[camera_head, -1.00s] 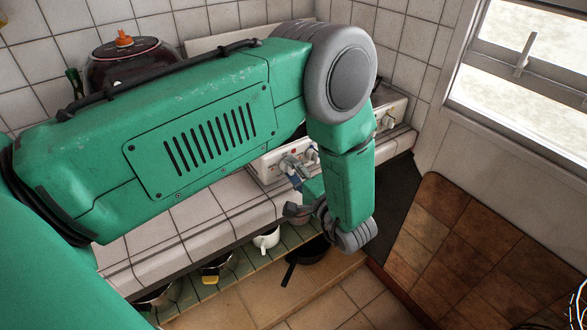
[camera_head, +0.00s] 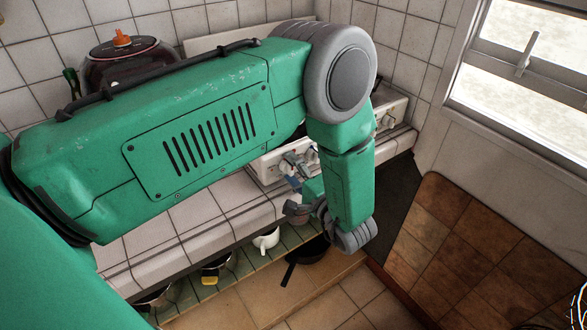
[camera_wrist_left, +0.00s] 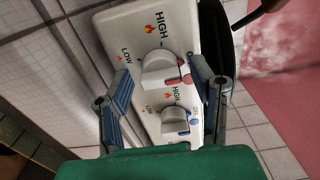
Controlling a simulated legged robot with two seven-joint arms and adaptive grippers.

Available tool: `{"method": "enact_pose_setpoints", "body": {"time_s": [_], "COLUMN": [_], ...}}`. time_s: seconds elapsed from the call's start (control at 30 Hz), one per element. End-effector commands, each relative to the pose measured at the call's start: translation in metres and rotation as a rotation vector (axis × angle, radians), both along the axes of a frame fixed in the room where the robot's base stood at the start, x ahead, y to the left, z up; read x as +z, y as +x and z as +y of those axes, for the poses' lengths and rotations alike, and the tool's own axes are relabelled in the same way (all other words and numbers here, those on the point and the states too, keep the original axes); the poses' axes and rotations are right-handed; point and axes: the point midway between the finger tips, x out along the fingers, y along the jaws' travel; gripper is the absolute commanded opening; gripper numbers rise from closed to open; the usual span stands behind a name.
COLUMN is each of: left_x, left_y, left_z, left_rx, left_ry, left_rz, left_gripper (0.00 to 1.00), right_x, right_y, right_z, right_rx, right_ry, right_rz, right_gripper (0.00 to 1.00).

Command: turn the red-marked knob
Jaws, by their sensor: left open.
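The white knob with a red mark (camera_wrist_left: 160,70) is on the white stove panel (camera_wrist_left: 140,25) in the left wrist view. My left gripper (camera_wrist_left: 160,74) is open, with one finger on each side of this knob. The right finger looks close to its red mark; I cannot tell whether either finger touches. A second knob with a blue mark (camera_wrist_left: 174,121) sits below it, nearer my palm. In the head view my left gripper (camera_head: 296,164) is at the panel front, and my arm hides much of the stove. My right gripper is not in view.
A tiled counter (camera_head: 190,213) runs below my arm. Beneath it, a white cup (camera_head: 266,239) and a dark pan (camera_head: 309,251) stand on the low shelf. A brown tiled board (camera_head: 480,245) is at right.

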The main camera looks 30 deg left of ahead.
Motion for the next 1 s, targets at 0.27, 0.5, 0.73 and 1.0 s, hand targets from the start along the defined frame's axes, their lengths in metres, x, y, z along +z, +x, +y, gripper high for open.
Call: {"method": "enact_pose_setpoints", "body": {"time_s": [0.27,0.5,0.73,1.0], "left_x": [-0.001,-0.002,-0.003,-0.003], "left_y": [-0.01,-0.029,-0.04,-0.043], "left_z": [-0.027,-0.075,-0.104,-0.11], "left_rx": [-0.004,-0.004,-0.001,0.0], "left_ry": [-0.002,-0.002,-0.001,-0.001], "left_rz": [0.002,0.002,0.001,0.003], "left_gripper": [0.51,0.51,0.51,0.51], "right_x": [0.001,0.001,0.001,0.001], "right_y": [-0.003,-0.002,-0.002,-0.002], "right_z": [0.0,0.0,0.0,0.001], "right_rx": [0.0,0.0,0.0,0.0], "right_ry": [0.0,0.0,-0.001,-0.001], "right_rz": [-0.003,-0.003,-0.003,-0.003], "right_gripper": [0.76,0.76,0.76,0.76]}}
